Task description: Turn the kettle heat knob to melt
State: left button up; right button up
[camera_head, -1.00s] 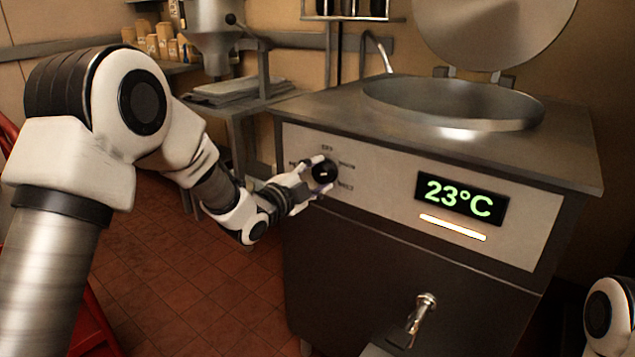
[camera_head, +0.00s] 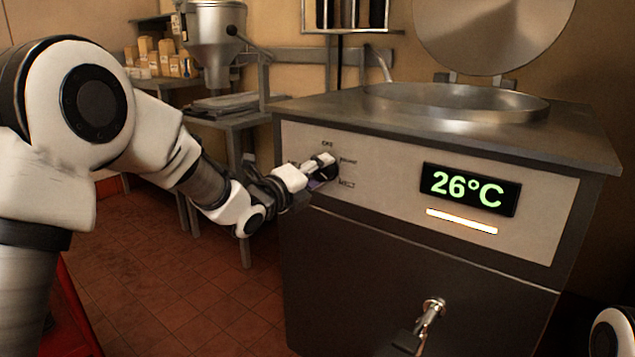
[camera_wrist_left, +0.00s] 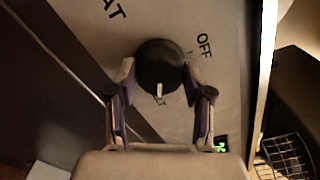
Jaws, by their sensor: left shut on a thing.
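The black round heat knob (camera_head: 330,172) is on the light front panel of the kettle (camera_head: 390,195). In the left wrist view the knob (camera_wrist_left: 160,62) has a white pointer mark toward the bottom of the picture. The lettering OFF shows to its right, and letters ending in AT to its upper left. The other dial labels are too small or covered to read. My left gripper (camera_head: 318,170) is shut on the knob, with one finger on each side of it in the wrist view (camera_wrist_left: 160,78). My right gripper is out of view.
A display (camera_head: 470,190) on the panel reads 26°C, with a lit bar (camera_head: 462,221) below it. A tap (camera_head: 430,312) sticks out low on the kettle front. A side table (camera_head: 225,115) stands behind my left arm. Tiled floor (camera_head: 180,290) is open at left.

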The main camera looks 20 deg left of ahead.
pick_arm(q)
jog(key=shift+m, duration=0.4)
jog(key=shift+b, duration=0.3)
jog(key=o, duration=1.2)
jog(key=v, duration=1.2)
